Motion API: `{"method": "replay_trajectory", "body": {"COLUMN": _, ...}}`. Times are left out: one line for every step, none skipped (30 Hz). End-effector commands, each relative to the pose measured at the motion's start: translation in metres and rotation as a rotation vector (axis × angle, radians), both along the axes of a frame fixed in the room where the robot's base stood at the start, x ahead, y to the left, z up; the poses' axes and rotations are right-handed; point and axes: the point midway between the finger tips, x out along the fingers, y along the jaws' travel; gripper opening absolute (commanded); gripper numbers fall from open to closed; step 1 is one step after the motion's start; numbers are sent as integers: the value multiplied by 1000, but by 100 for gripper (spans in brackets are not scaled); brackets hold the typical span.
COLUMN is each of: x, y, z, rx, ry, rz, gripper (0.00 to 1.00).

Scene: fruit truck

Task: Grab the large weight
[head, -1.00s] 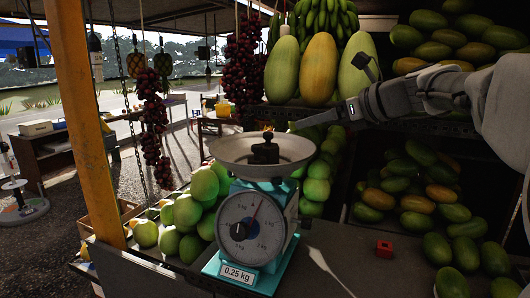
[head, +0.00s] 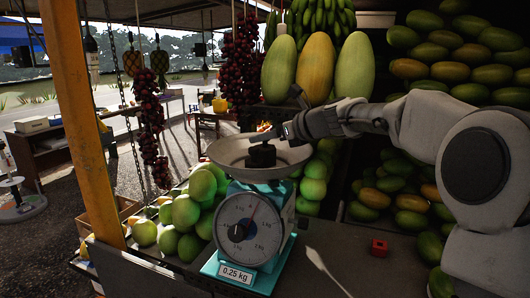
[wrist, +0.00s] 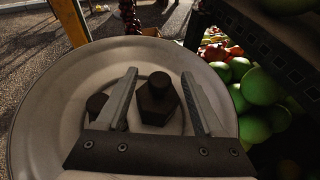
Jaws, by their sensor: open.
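The large weight (wrist: 158,103), a dark hexagonal block with a knob, stands on the pan (wrist: 45,100) of a weighing scale. In the head view the weight (head: 262,156) shows as a dark shape on the pan (head: 228,152) of the teal scale (head: 250,228). My gripper (wrist: 159,78) is open above the pan, its two fingers to either side of the large weight in the wrist view. A smaller dark weight (wrist: 96,105) is partly hidden behind the left finger. In the head view my gripper (head: 284,128) is just above the pan.
Green mangoes (head: 196,205) lie close to the left of the scale, with more green fruit (head: 314,180) behind it. Large melons (head: 318,70) stand on the shelf above. A small red box (head: 379,247) is on the counter. An orange post (head: 80,120) stands at left.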

Motion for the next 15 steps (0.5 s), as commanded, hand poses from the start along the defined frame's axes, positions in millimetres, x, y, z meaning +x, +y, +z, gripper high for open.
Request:
{"method": "replay_trajectory", "body": {"x": 3, "y": 4, "z": -1, "rx": 2, "ry": 1, "rz": 2, "gripper": 69}}
{"method": "replay_trajectory", "body": {"x": 5, "y": 5, "z": -2, "rx": 2, "ry": 0, "rz": 1, "gripper": 69}}
{"method": "replay_trajectory", "body": {"x": 6, "y": 6, "z": -2, "rx": 1, "ry": -1, "rz": 0, "gripper": 69}}
{"method": "replay_trajectory", "body": {"x": 6, "y": 6, "z": -3, "rx": 1, "ry": -1, "rz": 0, "gripper": 69}}
{"method": "replay_trajectory", "body": {"x": 7, "y": 6, "z": -3, "rx": 0, "ry": -1, "rz": -1, "gripper": 69}}
{"method": "replay_trajectory", "body": {"x": 7, "y": 6, "z": -3, "rx": 0, "ry": -1, "rz": -1, "gripper": 69}}
{"method": "replay_trajectory", "body": {"x": 7, "y": 6, "z": -3, "rx": 0, "ry": -1, "rz": -1, "gripper": 69}}
{"method": "replay_trajectory", "body": {"x": 6, "y": 6, "z": -3, "rx": 0, "ry": -1, "rz": -1, "gripper": 69}}
{"method": "replay_trajectory", "body": {"x": 6, "y": 6, "z": -3, "rx": 0, "ry": -1, "rz": -1, "gripper": 69}}
{"method": "replay_trajectory", "body": {"x": 6, "y": 6, "z": -3, "rx": 0, "ry": -1, "rz": -1, "gripper": 69}}
{"method": "replay_trajectory", "body": {"x": 6, "y": 6, "z": -3, "rx": 0, "ry": -1, "rz": -1, "gripper": 64}}
{"method": "replay_trajectory", "body": {"x": 6, "y": 6, "z": -3, "rx": 0, "ry": -1, "rz": -1, "gripper": 57}}
{"method": "replay_trajectory", "body": {"x": 6, "y": 6, "z": -3, "rx": 0, "ry": -1, "rz": -1, "gripper": 51}}
{"method": "replay_trajectory", "body": {"x": 6, "y": 6, "z": -3, "rx": 1, "ry": -1, "rz": 0, "gripper": 46}}
{"method": "replay_trajectory", "body": {"x": 6, "y": 6, "z": -3, "rx": 1, "ry": -1, "rz": 0, "gripper": 39}}
